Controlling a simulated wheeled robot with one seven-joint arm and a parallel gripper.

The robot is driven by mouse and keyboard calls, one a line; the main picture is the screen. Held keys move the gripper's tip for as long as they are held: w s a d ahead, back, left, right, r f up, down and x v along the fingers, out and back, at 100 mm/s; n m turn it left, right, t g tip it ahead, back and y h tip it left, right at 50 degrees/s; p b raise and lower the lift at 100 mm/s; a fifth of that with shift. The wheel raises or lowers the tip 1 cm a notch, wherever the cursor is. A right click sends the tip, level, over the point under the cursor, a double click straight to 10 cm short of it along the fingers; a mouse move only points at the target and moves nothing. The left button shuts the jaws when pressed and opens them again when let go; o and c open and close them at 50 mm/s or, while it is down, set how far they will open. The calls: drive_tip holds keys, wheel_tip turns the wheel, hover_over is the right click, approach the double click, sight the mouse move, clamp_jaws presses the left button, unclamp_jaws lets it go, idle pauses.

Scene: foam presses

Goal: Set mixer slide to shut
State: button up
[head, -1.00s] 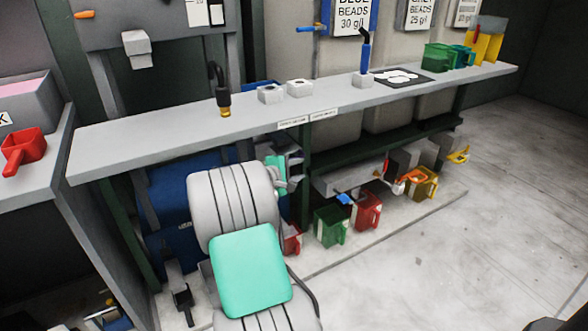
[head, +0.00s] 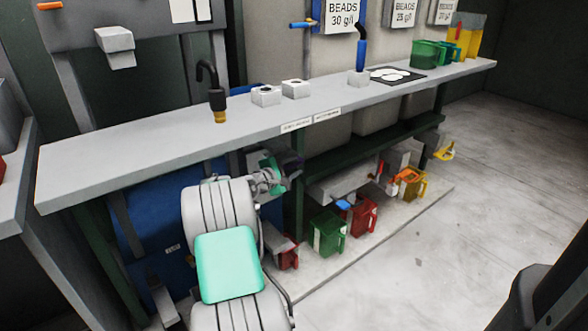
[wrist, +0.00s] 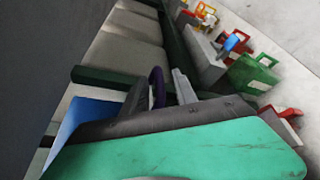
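No part in view can be named the mixer slide with certainty. A grey machine (head: 140,20) stands at the upper left behind the bench, with a pale spout-like block (head: 115,46) on its front. A small orange handle (head: 48,6) shows at its top left, at the picture's edge. My gripper (head: 288,168) is low in front of the bench, beyond my teal-and-grey arm and far from that handle. The wrist view does not show the orange handle.
A long grey bench (head: 160,135) crosses the view, bearing a black hooked tool (head: 212,88), white blocks (head: 266,96) and a blue-handled tool (head: 361,55). Green (head: 328,232) and red jugs (head: 362,215) stand below. A blue handle (head: 301,24) is at the bead bins. Floor at right is clear.

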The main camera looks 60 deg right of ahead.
drive_tip(key=shift+x, duration=0.95)
drive_tip(key=shift+w, duration=0.1)
clamp_jaws()
drive_tip(key=shift+s, duration=0.2)
idle(0.3)
